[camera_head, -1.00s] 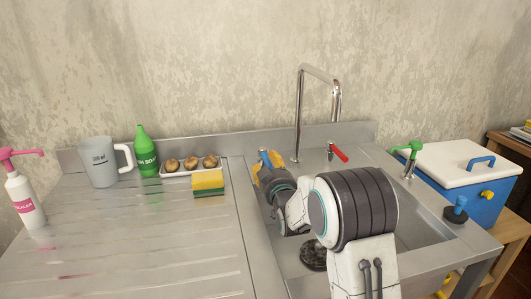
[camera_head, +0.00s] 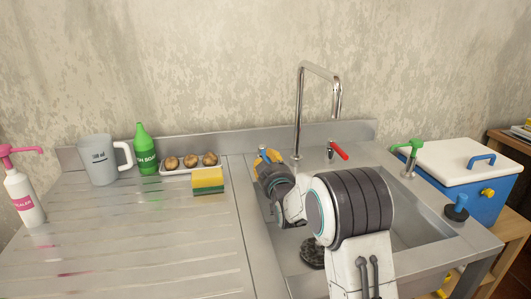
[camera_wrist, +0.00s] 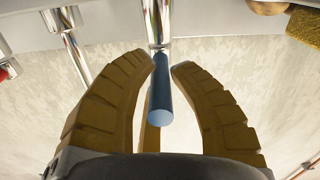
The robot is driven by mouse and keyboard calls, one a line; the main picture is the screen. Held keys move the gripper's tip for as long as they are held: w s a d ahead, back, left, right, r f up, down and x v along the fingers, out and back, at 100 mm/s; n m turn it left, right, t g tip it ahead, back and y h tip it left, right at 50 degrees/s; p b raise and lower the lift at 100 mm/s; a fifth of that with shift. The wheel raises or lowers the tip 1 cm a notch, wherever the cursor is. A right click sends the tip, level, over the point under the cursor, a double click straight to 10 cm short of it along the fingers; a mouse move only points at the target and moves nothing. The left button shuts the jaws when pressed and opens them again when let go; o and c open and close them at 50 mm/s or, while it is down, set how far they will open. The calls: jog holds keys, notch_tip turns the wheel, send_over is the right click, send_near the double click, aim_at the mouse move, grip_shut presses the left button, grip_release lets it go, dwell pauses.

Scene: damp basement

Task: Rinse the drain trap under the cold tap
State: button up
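The cold tap's blue lever (camera_wrist: 160,100) sits between the yellow fingers of my gripper (camera_wrist: 163,66) in the wrist view. The fingertips close in on both sides of it near its chrome base. In the head view my gripper (camera_head: 268,157) is at the back left of the sink, and the lever is mostly hidden. The tall chrome spout (camera_head: 318,72) arches over the basin, with no water stream visible. A dark round thing, seemingly the drain trap (camera_head: 312,253), lies in the basin, partly hidden by my arm.
The red tap lever (camera_head: 338,150) is right of the spout. A sponge (camera_head: 208,181), a tray of mushroom-like things (camera_head: 191,162), a green soap bottle (camera_head: 146,150) and a jug (camera_head: 100,161) stand left. A blue-handled plunger-like thing (camera_head: 457,208) and green pump (camera_head: 411,152) are right.

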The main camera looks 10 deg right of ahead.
grip_shut()
